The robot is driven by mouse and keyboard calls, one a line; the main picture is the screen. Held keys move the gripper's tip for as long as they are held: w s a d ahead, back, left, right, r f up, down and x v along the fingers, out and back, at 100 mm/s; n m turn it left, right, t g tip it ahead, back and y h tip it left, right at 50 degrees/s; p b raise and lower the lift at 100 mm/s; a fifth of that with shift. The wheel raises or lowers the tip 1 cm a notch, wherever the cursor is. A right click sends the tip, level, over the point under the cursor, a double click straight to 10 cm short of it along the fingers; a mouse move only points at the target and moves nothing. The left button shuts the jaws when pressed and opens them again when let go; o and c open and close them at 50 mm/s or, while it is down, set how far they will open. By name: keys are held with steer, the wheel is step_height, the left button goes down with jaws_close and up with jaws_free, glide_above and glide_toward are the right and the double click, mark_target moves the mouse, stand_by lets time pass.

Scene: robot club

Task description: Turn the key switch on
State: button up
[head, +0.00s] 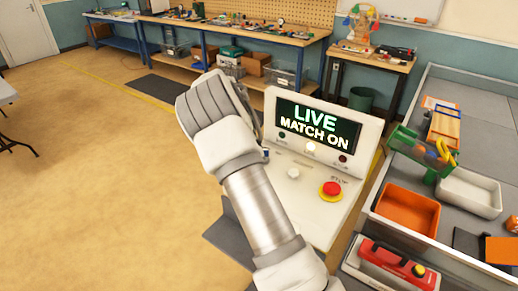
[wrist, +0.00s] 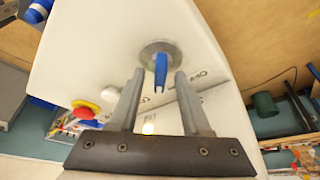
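The key switch (wrist: 158,48) shows in the wrist view as a round metal plate on the white console (wrist: 105,45), with a blue key (wrist: 161,70) in it. The key's grip points down in that picture, toward my gripper. My gripper (wrist: 160,80) is open, with one finger on each side of the blue grip and a visible gap on both sides. In the head view my arm covers the key switch and the fingers. The console screen (head: 317,124) reads "LIVE MATCH ON", and a lamp (head: 310,147) below it glows.
A red stop button (head: 331,190) and a white knob (head: 293,173) sit on the console's sloped panel. To the right is a grey bench with an orange tray (head: 407,210), a white tray (head: 468,192) and a red-and-white device (head: 392,262). Open floor lies left.

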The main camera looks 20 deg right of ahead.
steer(key=p+v, duration=0.1)
steer(key=v, duration=1.6)
steer(key=shift+r, duration=0.2)
